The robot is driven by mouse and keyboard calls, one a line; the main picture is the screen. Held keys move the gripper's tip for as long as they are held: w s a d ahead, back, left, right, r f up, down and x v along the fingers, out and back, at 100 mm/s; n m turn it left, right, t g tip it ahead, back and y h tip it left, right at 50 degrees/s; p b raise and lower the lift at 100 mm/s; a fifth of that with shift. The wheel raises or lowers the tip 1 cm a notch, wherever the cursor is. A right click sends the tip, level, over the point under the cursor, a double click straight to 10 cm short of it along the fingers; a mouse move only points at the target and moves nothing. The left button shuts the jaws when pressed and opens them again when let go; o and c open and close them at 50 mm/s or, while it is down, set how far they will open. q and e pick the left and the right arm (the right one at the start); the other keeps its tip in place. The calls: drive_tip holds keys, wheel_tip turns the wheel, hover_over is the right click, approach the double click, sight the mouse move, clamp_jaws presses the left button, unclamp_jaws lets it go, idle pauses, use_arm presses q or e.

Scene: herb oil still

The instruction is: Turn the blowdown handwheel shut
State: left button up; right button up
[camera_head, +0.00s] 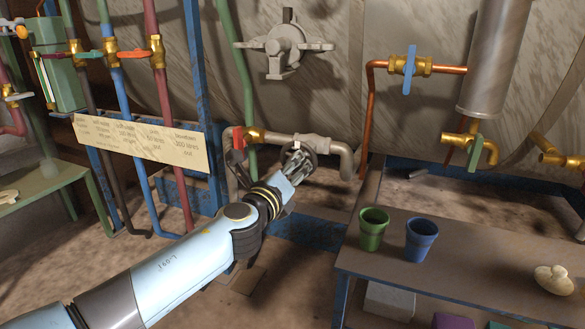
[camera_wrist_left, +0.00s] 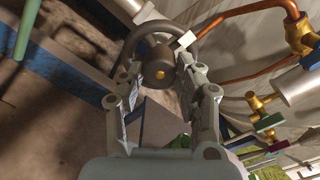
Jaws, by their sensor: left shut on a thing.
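The blowdown handwheel (camera_head: 308,154) is a dark grey wheel on a grey pipe with a brass fitting, in the middle of the head view. A small white tag (camera_wrist_left: 186,40) shows by the rim. My right gripper is not in view.
A bench (camera_head: 470,262) at right holds a green cup (camera_head: 372,228) and a blue cup (camera_head: 421,240). A copper pipe (camera_head: 368,110) rises right of the wheel.

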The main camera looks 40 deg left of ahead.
use_arm(q)
drive_tip(key=shift+f, duration=0.15)
drive_tip(key=o, duration=1.1)
drive_tip(key=shift+o, duration=0.2)
drive_tip(key=shift+s, duration=0.1)
drive_tip(key=v, duration=1.2)
drive_tip(key=shift+d, duration=0.1)
